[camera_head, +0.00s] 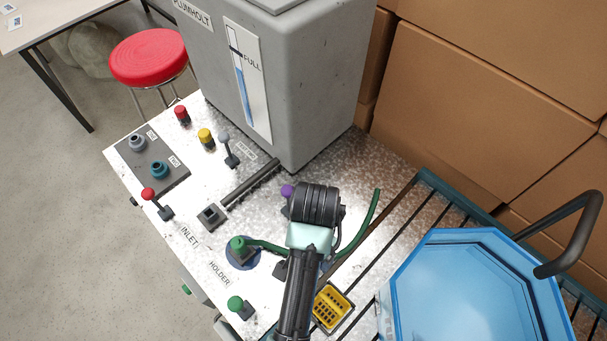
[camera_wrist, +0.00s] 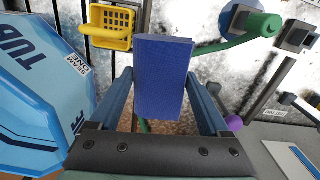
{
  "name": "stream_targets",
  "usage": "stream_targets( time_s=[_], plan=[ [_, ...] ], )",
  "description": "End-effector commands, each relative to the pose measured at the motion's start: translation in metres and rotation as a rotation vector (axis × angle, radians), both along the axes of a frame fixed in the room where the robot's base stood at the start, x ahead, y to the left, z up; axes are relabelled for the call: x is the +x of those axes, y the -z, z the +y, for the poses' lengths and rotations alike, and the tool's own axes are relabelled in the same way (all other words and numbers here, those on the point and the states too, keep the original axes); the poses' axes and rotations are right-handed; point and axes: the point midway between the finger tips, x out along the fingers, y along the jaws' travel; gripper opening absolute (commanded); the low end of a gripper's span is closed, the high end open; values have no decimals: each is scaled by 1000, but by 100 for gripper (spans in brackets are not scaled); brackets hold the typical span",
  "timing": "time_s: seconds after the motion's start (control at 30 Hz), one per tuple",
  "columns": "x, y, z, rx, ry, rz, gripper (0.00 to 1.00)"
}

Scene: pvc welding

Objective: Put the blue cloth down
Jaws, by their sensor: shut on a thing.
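The blue cloth (camera_wrist: 162,78) shows in the wrist view as a folded, dark blue block. It sits between the two fingers of my gripper (camera_wrist: 164,98), which is shut on it. The cloth stands out past the fingertips, above the metal worktop. In the head view my arm reaches over the worktop (camera_head: 215,180), and its dark wrist hides the fingers and the cloth.
A yellow basket (camera_head: 333,306) lies close by; it also shows in the wrist view (camera_wrist: 111,25). A green hose (camera_head: 364,228), green knob (camera_head: 238,244) and purple knob (camera_head: 287,191) are near. A blue tub (camera_head: 475,285) stands right, a grey tank (camera_head: 285,80) behind.

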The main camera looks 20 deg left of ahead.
Motion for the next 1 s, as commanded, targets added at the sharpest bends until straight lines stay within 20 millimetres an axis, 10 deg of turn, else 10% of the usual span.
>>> stream_targets(
  time_s=[1.0],
  plan=[
    [-11,115,23,-2,85,-1,20]
  ],
)
